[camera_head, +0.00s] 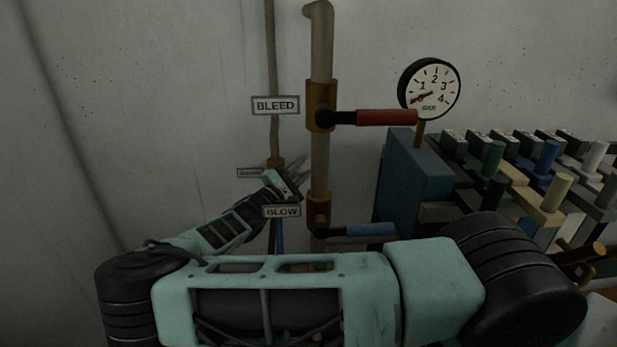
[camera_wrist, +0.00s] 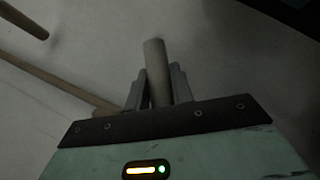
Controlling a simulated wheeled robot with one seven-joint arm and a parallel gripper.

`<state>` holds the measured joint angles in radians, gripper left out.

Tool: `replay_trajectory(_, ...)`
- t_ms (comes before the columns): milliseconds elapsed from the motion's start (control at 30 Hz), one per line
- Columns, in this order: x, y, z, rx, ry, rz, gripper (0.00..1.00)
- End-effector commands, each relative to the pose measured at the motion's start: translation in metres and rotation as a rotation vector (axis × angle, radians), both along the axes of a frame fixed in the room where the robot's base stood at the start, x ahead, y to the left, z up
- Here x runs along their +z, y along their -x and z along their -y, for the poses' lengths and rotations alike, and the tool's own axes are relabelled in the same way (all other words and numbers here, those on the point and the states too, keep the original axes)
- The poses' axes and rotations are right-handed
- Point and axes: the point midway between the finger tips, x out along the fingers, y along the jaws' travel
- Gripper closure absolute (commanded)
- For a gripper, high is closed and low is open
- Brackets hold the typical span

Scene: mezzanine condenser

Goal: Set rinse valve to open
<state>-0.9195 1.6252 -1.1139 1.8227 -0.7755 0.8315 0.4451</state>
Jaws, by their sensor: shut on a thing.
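A thin pipe runs down the wall with a small brass valve body (camera_head: 275,163) on it, beside a small sign (camera_head: 249,173) too small to read surely; this appears to be the rinse valve. My gripper (camera_head: 297,176) is at this valve, between the thin pipe and the thicker pipe. In the wrist view my gripper (camera_wrist: 157,88) is shut on a pale round handle (camera_wrist: 154,58), which stands up between its fingers. The handle appears to be the valve's lever, but its joint to the valve is hidden. Its angle to the pipe is unclear.
The thicker pipe (camera_head: 320,60) carries a red-handled valve (camera_head: 385,118) by the BLEED sign (camera_head: 275,105) and a blue-handled valve (camera_head: 355,230) by the BLOW sign (camera_head: 281,211). A gauge (camera_head: 429,89), a blue box (camera_head: 410,165) and several coloured levers (camera_head: 548,155) stand right.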

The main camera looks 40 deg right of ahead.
Motion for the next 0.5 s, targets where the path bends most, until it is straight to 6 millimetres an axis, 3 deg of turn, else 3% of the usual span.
replay_trajectory(500, 0.028, -0.019, -0.026, 0.004, 0.392, -0.297, 1.00)
